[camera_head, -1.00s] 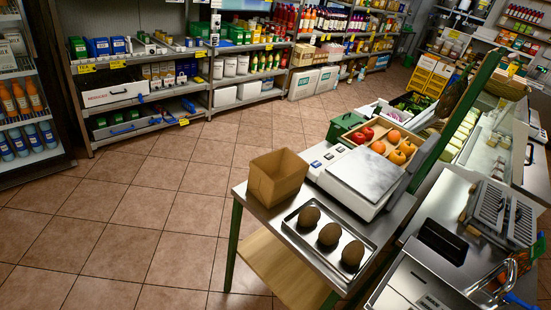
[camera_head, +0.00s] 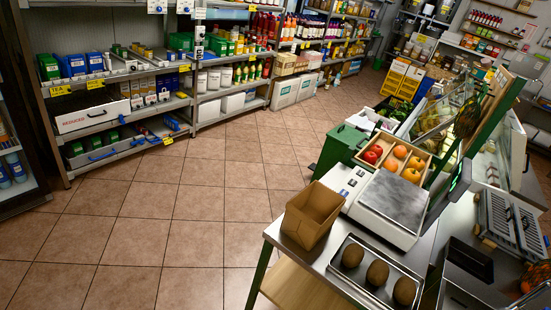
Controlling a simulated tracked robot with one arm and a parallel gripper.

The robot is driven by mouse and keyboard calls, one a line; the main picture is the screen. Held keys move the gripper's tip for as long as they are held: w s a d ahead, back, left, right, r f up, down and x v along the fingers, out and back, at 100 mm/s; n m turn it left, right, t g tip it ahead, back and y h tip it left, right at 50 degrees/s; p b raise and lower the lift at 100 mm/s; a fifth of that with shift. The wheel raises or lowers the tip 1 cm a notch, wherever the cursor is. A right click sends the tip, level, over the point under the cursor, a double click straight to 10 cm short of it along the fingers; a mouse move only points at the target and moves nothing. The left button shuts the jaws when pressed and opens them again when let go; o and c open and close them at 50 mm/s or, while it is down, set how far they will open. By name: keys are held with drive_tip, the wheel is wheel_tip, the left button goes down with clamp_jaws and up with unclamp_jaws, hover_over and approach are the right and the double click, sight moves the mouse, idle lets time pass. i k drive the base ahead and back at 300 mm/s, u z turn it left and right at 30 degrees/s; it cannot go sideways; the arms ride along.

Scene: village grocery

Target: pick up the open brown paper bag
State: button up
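The open brown paper bag (camera_head: 311,216) stands upright on the left end of a steel table (camera_head: 283,236), its open top facing up. It is right of the picture's middle, low in the frame. A white scale (camera_head: 397,201) stands just behind and right of it. A metal tray (camera_head: 347,281) with 3 brown oval items (camera_head: 377,273) lies in front and to the right. My gripper is not in view, and nothing is seen touching the bag.
A wooden crate of fruit (camera_head: 405,156) and a green bin (camera_head: 342,147) are beyond the scale. Stocked shelves (camera_head: 110,97) line the back wall. The tiled floor (camera_head: 160,235) left of the table is clear. A steel counter with racks (camera_head: 511,222) is at the right.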

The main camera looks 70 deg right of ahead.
sight(309, 215)
drive_tip(key=i, duration=1.25)
drive_tip(key=z, duration=2.1)
